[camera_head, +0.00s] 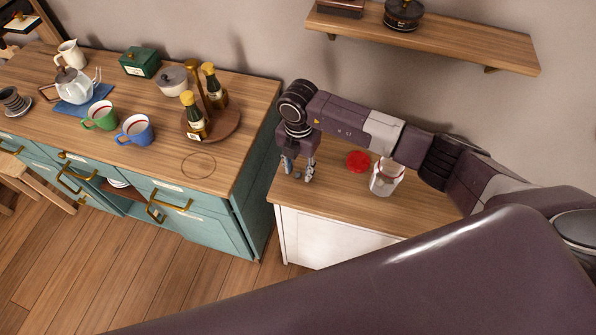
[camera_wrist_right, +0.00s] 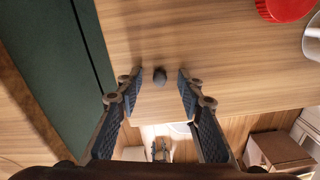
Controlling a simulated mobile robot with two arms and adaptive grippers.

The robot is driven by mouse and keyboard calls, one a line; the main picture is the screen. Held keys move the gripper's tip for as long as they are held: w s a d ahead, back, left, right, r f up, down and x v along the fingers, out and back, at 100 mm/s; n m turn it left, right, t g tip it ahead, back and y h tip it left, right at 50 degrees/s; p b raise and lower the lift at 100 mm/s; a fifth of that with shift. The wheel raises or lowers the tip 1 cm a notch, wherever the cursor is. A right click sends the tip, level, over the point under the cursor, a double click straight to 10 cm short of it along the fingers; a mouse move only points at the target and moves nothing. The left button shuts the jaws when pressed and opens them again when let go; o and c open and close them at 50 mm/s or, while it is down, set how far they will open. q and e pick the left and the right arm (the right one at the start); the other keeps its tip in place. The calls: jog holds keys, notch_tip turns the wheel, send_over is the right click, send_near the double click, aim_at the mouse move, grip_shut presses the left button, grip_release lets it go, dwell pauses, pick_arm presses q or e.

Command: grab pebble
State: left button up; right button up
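The pebble (camera_wrist_right: 160,76) is a small dark rounded stone on the wooden top of the white cabinet (camera_head: 330,205). In the right wrist view it lies between the fingertips of my right gripper (camera_wrist_right: 159,88), with a clear gap on each side. My right gripper (camera_head: 297,174) points down over the left part of this top in the head view, its fingers spread and holding nothing. I cannot make out the pebble for certain in the head view. My left gripper is not in view.
A red lid (camera_head: 358,161) and a clear jar (camera_head: 386,180) stand to the right of my right gripper, the jar partly behind my arm. To the left, a teal cabinet (camera_head: 205,228) bears mugs, bottles and a teapot. A wall shelf (camera_head: 440,42) hangs above.

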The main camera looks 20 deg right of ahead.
jog(key=shift+f, duration=0.15)
jog(key=shift+c, duration=0.2)
jog(key=c, duration=0.8)
